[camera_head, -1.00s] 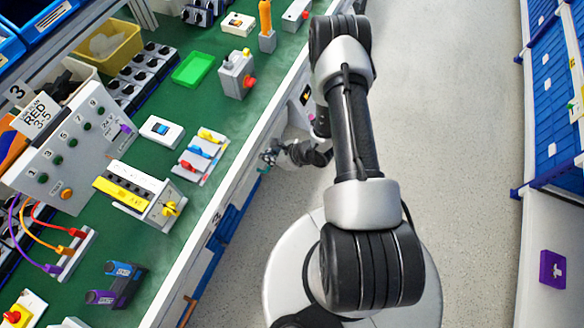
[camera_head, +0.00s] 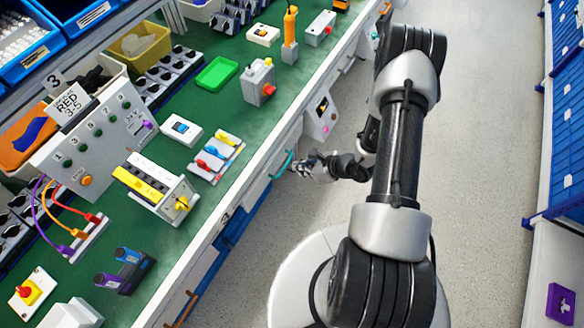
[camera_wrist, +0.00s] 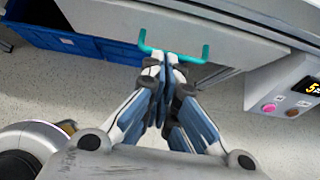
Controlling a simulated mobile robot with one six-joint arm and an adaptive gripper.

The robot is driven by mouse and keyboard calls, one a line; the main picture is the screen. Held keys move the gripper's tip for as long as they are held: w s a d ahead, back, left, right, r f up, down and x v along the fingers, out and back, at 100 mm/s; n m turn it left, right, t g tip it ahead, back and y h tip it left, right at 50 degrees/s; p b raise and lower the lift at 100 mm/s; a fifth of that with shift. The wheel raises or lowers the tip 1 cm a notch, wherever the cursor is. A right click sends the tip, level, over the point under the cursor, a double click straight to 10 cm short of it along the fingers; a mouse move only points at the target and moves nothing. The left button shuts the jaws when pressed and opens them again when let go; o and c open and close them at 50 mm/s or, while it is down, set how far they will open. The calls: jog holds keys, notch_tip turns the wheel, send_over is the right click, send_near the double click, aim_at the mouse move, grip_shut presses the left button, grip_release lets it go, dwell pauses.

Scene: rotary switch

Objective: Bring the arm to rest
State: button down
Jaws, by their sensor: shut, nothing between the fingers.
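My gripper (camera_head: 303,165) is in front of the workbench's side, below the level of the green top, in the head view. In the wrist view my gripper (camera_wrist: 169,62) is shut with its fingertips together and nothing between them. The fingertips appear close to a teal handle (camera_wrist: 174,56) on the bench front; I cannot tell whether they touch it. The teal handle also shows in the head view (camera_head: 283,165). A rotary switch box with a yellow knob (camera_head: 182,203) stands on the bench near its front edge.
The green bench top (camera_head: 205,105) carries switch boxes, a control panel (camera_head: 95,135), a green tray (camera_head: 216,74) and cables. A panel with a pink button (camera_wrist: 269,108) and lit display is right of the gripper.

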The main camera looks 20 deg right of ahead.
jog(key=shift+p+v, duration=0.35)
jog(key=shift+v, duration=1.55)
jog(key=shift+s, duration=0.1)
jog(key=w+a+r+n+g+y, duration=0.1)
jog(key=a+r+n, duration=0.45)
jog(key=r, duration=0.55)
jog(key=w+a+r+n+g+y, duration=0.15)
jog(key=a+r+n, duration=0.35)
jog(key=r, duration=0.6)
jog(key=s+a+r+n+g+h, duration=0.2)
jog(key=s+a+r+n, duration=0.2)
jog(key=s+r+n, duration=0.6)
jog(key=s+d+r+n+t+h, duration=0.2)
jog(key=s+d+r+n+h, duration=0.2)
jog(key=s+r+n+h, duration=0.2)
jog(key=s+r+n, duration=0.2)
jog(key=s+r, duration=0.1)
jog(key=s, duration=0.1)
jog(key=shift+d+r, duration=0.3)
jog(key=shift+d, duration=0.1)
